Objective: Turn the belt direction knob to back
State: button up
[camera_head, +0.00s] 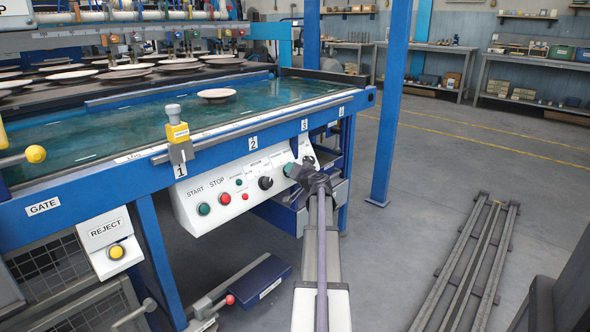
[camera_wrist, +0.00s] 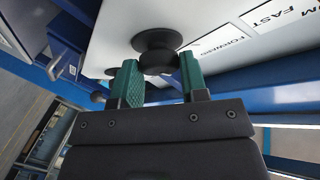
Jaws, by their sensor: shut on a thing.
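The white control panel (camera_head: 232,190) is on the front of the blue machine. In the wrist view, a black knob (camera_wrist: 156,42) with a rounded grip stands out from the panel beside a label reading FORWARD. My gripper (camera_wrist: 160,80) has its two green fingers on either side of the knob's grip and is shut on it. Where the knob points is hard to read. In the head view my gripper (camera_head: 298,170) is at the right end of the panel and mostly hides this knob.
Another black knob (camera_head: 265,183) is just left of my gripper. The green START button (camera_head: 204,209) and red STOP button (camera_head: 225,198) are further left. A plate (camera_head: 216,95) lies on the belt above. A blue post (camera_head: 391,110) stands to the right; floor beyond is open.

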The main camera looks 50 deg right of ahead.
jog(key=shift+r+m+g+h+p, duration=0.1)
jog(key=shift+m+g+h+p, duration=0.55)
jog(key=shift+m, duration=1.05)
jog(key=shift+a+g, duration=0.1)
jog(key=shift+g, duration=0.15)
jog(key=o, duration=0.9)
jog(key=shift+c, duration=0.2)
jog(key=p+v, duration=0.2)
jog(key=v, duration=0.8)
jog(key=shift+s, duration=0.35)
jog(key=shift+a+r, duration=0.1)
